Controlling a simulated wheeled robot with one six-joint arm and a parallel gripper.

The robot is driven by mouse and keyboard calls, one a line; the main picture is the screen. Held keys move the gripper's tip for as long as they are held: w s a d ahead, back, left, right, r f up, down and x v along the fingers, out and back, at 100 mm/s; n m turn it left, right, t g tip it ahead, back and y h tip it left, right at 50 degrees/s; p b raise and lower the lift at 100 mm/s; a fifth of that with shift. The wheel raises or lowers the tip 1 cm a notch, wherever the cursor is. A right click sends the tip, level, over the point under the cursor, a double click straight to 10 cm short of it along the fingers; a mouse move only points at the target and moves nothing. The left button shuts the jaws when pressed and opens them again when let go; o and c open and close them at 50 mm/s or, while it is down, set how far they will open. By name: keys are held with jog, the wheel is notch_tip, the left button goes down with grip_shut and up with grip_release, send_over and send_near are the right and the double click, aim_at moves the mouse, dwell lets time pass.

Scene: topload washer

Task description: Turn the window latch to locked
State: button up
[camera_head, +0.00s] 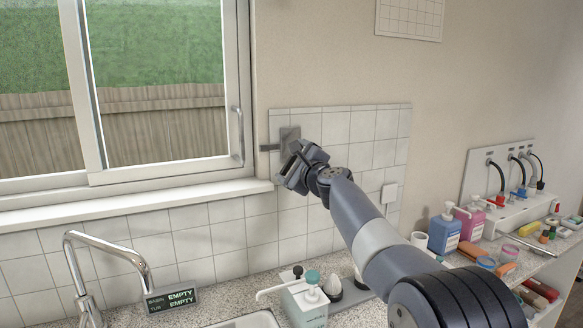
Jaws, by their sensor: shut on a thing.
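The window latch (289,137) is a grey plate on the tiled wall, just right of the window (160,90). A short dark bar (268,147) sticks out level from the plate's left side toward the window frame. My gripper (293,163) is at the lower part of the plate and is shut on the latch. My fingers hide the part they hold and the lower part of the plate. The window has an upright chrome handle (239,136) on its right frame, apart from my gripper.
A window sill (130,205) runs left of my gripper. Below are a chrome tap (105,245), a status sign (171,299) and a pump dispenser (305,300). A white switch (390,193) is on the tiles. Bottles and small items crowd the right shelf (540,265).

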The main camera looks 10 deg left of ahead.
jog(key=n, duration=0.1)
jog(key=n+b, duration=0.1)
jog(key=f+n+b, duration=0.1)
jog(key=shift+w+d+n, duration=0.25)
jog(key=shift+d+n, duration=0.05)
jog(key=shift+d, duration=0.05)
jog(key=shift+w+d+f+n+b, duration=0.1)
jog(key=shift+w+d+n+b, duration=0.1)
jog(key=shift+n+b, duration=0.55)
jog(key=shift+w+d+n+b, duration=0.15)
jog(key=shift+n+b, duration=0.2)
jog(key=shift+n, duration=0.7)
jog(key=o, duration=1.2)
jog(key=shift+s, duration=0.1)
jog(key=b+v, duration=0.5)
jog(key=v, duration=0.5)
jog(key=shift+s+d, duration=0.25)
jog(key=shift+s, duration=0.05)
jog(key=p+x, duration=0.5)
jog(key=x, duration=0.6)
